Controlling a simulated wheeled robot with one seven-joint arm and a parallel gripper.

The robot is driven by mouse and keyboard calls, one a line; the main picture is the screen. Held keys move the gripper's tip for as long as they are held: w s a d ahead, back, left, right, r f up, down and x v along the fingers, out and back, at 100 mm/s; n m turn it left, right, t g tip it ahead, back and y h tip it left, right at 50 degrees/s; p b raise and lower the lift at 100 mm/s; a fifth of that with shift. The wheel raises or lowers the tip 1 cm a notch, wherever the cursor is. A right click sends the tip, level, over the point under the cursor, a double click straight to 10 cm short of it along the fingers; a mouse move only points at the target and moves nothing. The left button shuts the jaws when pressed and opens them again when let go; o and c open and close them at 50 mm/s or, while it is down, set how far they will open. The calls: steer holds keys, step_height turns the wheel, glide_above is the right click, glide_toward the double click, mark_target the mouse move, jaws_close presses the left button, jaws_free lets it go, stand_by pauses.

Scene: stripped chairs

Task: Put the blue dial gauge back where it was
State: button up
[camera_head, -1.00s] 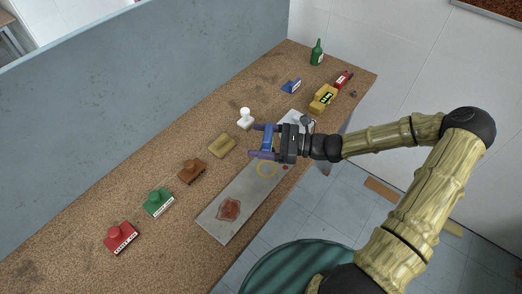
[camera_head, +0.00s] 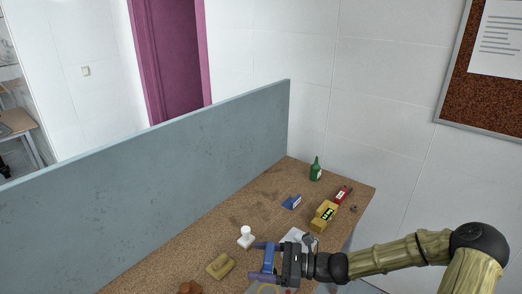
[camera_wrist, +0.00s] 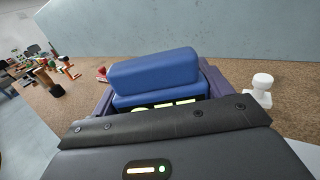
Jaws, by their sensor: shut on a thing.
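My gripper (camera_head: 266,261) is shut on the blue dial gauge (camera_wrist: 155,73), a blue block with a lit yellow-green display partly hidden by the gripper body in the wrist view. In the head view the gauge (camera_head: 268,256) shows between the purple fingers. It is held over the front part of the table, to the right of a white knobbed piece (camera_head: 246,239). I cannot tell its exact height above the surface. A yellow gauge-like block (camera_head: 323,217) with a lit display stands farther back on the table.
A grey panel (camera_head: 150,165) runs along the left side. Bare surface lies around the blue block.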

step_height(320, 180, up, 10)
steer(key=p, duration=0.9)
steer(key=shift+p, duration=0.3)
